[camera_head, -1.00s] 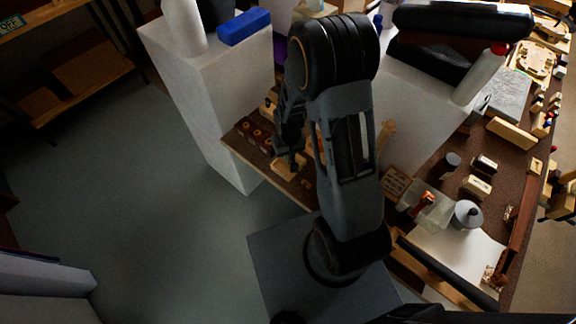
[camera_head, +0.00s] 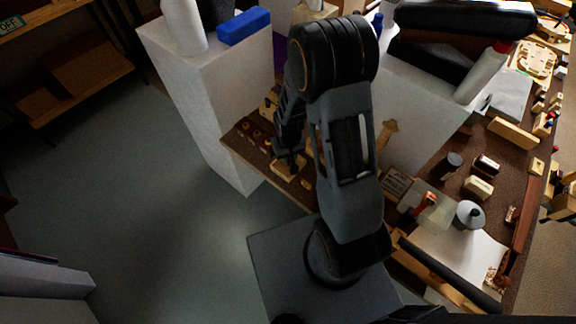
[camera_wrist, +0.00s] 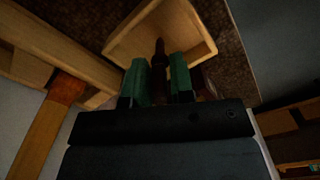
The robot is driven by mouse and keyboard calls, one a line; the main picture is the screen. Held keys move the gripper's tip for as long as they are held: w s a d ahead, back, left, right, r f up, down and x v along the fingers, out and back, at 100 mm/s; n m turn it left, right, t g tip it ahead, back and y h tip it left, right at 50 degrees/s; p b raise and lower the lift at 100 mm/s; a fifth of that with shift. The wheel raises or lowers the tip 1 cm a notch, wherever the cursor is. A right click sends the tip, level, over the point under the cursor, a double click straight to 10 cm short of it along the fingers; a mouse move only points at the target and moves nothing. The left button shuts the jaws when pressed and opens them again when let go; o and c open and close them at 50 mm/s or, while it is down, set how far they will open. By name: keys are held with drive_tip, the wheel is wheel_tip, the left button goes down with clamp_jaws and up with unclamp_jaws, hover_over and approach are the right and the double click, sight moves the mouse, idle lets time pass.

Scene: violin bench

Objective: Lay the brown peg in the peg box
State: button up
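The brown peg (camera_wrist: 160,62) is dark and slim, and shows between the two green finger pads of my gripper (camera_wrist: 160,66) in the wrist view. The pads are close on both sides of it, and its narrow end points away over the peg box. The peg box (camera_wrist: 204,48) is a pale wooden open box with low walls, just past the fingertips. I cannot tell whether the peg touches its floor. In the head view my gripper (camera_head: 288,156) is low over the box at the bench's left end, and the peg is hidden.
A brown round item (camera_wrist: 208,84) lies beside the right finger. A wooden handle (camera_wrist: 44,120) lies to the left in the wrist view. In the head view a white block (camera_head: 200,100) stands beside the bench's left end. A bottle (camera_head: 484,72) and jars are to the right.

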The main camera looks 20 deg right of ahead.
drive_tip(key=o, duration=0.3)
wheel_tip(320, 180, up, 14)
drive_tip(key=s+r+t, duration=0.1)
drive_tip(key=s+r, duration=0.2)
drive_tip(key=r, duration=0.1)
drive_tip(key=s+r+t, duration=0.1)
drive_tip(key=s+r, duration=0.2)
drive_tip(key=r, duration=0.1)
drive_tip(key=s+r+t, duration=0.2)
drive_tip(key=s+r, duration=0.2)
drive_tip(key=shift+a, duration=0.2)
idle(0.4)
